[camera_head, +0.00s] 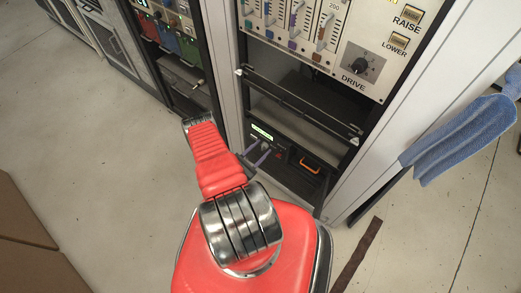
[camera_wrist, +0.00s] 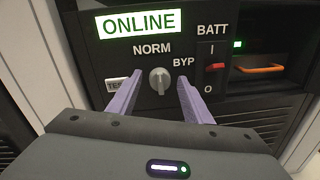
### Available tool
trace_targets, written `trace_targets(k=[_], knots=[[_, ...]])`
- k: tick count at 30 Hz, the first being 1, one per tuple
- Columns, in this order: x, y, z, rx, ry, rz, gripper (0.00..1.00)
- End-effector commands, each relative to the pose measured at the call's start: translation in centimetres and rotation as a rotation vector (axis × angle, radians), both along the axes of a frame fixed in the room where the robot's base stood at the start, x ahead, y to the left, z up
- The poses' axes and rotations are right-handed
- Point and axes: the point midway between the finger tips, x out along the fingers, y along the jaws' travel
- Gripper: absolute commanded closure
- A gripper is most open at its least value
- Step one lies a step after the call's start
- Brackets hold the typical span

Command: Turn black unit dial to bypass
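The black unit (camera_head: 287,175) sits low in the rack in the head view. In the wrist view its black front panel (camera_wrist: 100,62) fills the upper part. The silver-grey dial (camera_wrist: 159,81) is in the middle of that panel, with its ridge roughly upright under the word NORM. The word BYP is to its upper right and TEST to its left. My gripper (camera_wrist: 158,86) is open, with one purple finger on each side of the dial. A gap shows between each finger and the dial. My gripper (camera_head: 258,155) is small in the head view, at the unit's front.
A lit ONLINE display (camera_wrist: 139,23) is above the dial. A red BATT switch (camera_wrist: 214,67) and an orange handle (camera_wrist: 259,69) are to the right. Rack posts flank the unit. A blue cloth (camera_head: 460,137) hangs at the right.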

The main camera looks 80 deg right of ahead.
Motion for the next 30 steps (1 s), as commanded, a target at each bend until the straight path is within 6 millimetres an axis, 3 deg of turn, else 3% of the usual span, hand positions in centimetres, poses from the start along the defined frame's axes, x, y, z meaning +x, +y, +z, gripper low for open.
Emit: trace_targets(k=[17,30], knots=[[-0.01,0.05,-0.02,0.000,0.001,0.000,0.95],[-0.04,0.09,-0.02,-0.024,-0.059,0.000,0.95]])
